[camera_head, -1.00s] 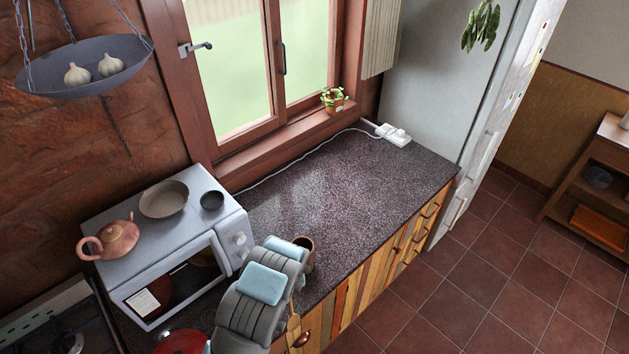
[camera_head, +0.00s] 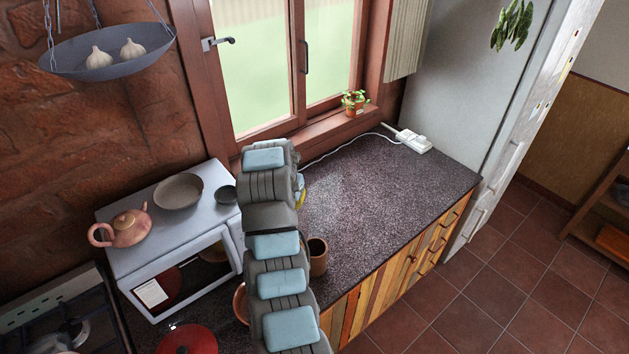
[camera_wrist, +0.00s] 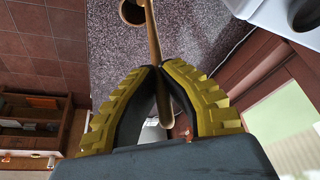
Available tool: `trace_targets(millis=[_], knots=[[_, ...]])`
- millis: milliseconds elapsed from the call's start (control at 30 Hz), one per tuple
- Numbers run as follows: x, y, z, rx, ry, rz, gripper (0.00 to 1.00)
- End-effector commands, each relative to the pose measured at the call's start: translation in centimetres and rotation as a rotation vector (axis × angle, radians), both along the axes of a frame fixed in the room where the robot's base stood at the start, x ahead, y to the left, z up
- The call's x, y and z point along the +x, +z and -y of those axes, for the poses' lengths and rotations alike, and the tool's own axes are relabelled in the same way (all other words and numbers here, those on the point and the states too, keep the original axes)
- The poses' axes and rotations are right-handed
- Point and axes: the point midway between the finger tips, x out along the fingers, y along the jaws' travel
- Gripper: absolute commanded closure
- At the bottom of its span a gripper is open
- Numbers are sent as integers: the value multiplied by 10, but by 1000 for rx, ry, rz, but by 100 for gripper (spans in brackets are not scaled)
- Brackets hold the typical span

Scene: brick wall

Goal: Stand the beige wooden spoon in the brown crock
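The brown crock (camera_head: 318,258) stands upright on the dark counter, just right of my arm in the head view. In the wrist view the crock (camera_wrist: 131,14) is at the top, beside the spoon's handle, and I see no contact between them. My gripper (camera_wrist: 158,70) is shut on the beige wooden spoon (camera_wrist: 152,35). The spoon's long handle runs to the top edge, and its wider end shows between the yellow fingers. In the head view a bit of my yellow gripper (camera_head: 301,190) shows behind my arm; the spoon is hidden there.
A microwave (camera_head: 160,245) stands left of my arm, with a teapot (camera_head: 125,229), a shallow bowl (camera_head: 178,191) and a small dark cup (camera_head: 226,194) on top. A power strip (camera_head: 411,140) lies at the counter's back. The counter's middle right is clear.

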Motion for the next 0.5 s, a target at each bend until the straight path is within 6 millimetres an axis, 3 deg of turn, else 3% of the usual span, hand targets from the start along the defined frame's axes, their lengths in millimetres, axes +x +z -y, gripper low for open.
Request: trace_targets(millis=[200, 500], knots=[[27, 15, 18, -12, -169, 24, 100], [44, 35, 49, -25, -415, 47, 100]])
